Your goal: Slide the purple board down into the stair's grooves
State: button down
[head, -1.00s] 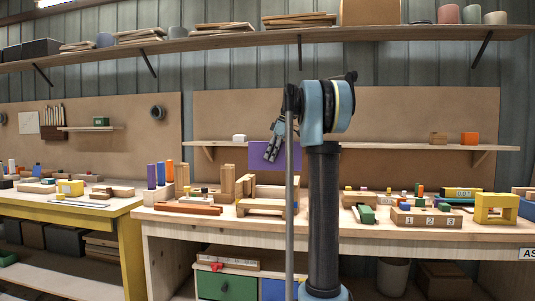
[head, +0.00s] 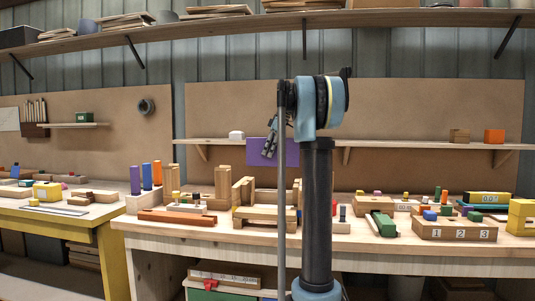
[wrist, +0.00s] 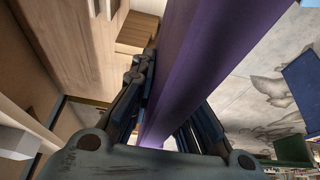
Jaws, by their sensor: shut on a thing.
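The purple board (head: 259,152) is held upright in the air in front of the back panel, and it fills the middle of the wrist view (wrist: 205,55). My gripper (head: 270,140) is shut on it; in the wrist view the dark fingers (wrist: 172,105) lie on both sides of the board. A light wooden frame (head: 263,212), apparently the stair, stands on the workbench below the board. There is a clear gap between them. My arm hides part of the frame's right side, and its grooves are too small to make out.
Upright wooden blocks (head: 222,185) and colored pegs (head: 157,173) stand left of the frame. A long reddish bar (head: 177,217) lies near the front edge. A numbered block (head: 455,229) and a green block (head: 384,224) are at the right. A shelf (head: 380,146) runs behind.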

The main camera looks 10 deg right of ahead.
aim_at(268, 163)
jog(key=shift+a, duration=0.15)
jog(key=shift+f, duration=2.9)
jog(key=shift+s, duration=0.15)
notch_tip(268, 163, down, 10)
dwell(4.3)
